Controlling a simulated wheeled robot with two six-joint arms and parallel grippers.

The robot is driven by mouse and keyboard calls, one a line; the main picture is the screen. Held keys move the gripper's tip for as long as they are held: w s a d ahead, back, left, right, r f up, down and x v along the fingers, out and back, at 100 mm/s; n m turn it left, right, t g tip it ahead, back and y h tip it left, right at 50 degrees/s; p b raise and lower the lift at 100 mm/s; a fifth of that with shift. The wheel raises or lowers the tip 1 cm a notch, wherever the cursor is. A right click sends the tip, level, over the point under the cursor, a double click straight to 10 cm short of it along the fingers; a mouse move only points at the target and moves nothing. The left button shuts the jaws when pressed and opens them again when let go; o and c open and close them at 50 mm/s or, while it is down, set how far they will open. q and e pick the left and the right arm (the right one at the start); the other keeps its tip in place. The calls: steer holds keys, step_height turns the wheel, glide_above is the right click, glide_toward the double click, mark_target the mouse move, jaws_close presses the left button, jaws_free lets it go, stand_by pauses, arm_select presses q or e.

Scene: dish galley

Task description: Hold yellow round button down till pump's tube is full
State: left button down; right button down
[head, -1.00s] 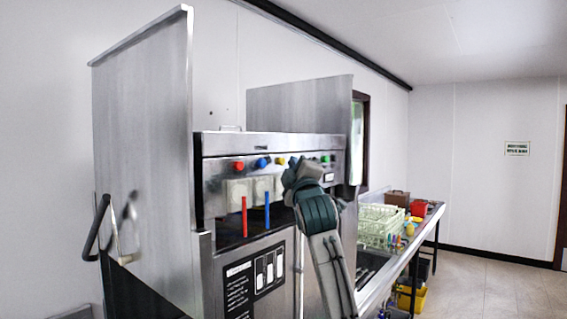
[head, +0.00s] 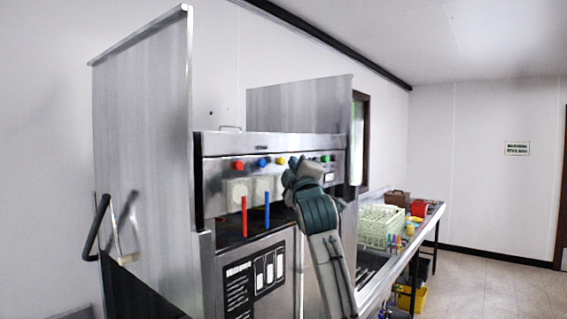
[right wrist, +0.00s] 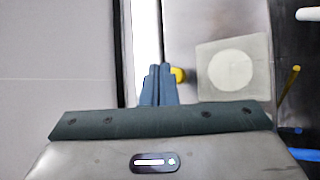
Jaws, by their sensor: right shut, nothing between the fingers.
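The yellow round button (head: 280,161) is on the steel machine's front panel, right of the blue button (head: 262,162). My right gripper (head: 292,168) is shut and empty, with its tips close by the button. In the right wrist view the shut fingers (right wrist: 159,84) partly overlap the yellow button (right wrist: 179,75), which shows just right of the tips. I cannot tell whether they touch it or whether it is pressed. A short yellow length of tube (right wrist: 290,82) shows in the right wrist view; my gripper hides it in the head view. My left gripper is not in view.
A red tube (head: 244,216) and a blue tube (head: 267,211) hang below pale pump boxes (head: 237,188). A bench at the right holds a pale green rack (head: 378,225). Open floor lies at far right.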

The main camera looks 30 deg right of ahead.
stand_by(0.3)
steer(key=shift+w+a+p, duration=0.2)
steer(key=shift+w+p, duration=0.15)
steer(key=shift+w, duration=0.05)
steer(key=shift+w+a, duration=0.15)
steer(key=shift+w, duration=0.25)
stand_by(0.7)
steer(key=shift+s, duration=0.1)
stand_by(2.1)
steer(key=shift+s+d+p, duration=0.3)
steer(key=shift+s+d, duration=0.05)
steer(key=shift+s, duration=0.3)
steer(key=s, duration=0.1)
steer(key=s+d, duration=0.1)
steer(key=s, duration=0.2)
steer(key=shift+s+d, duration=0.3)
steer(key=shift+d, duration=0.1)
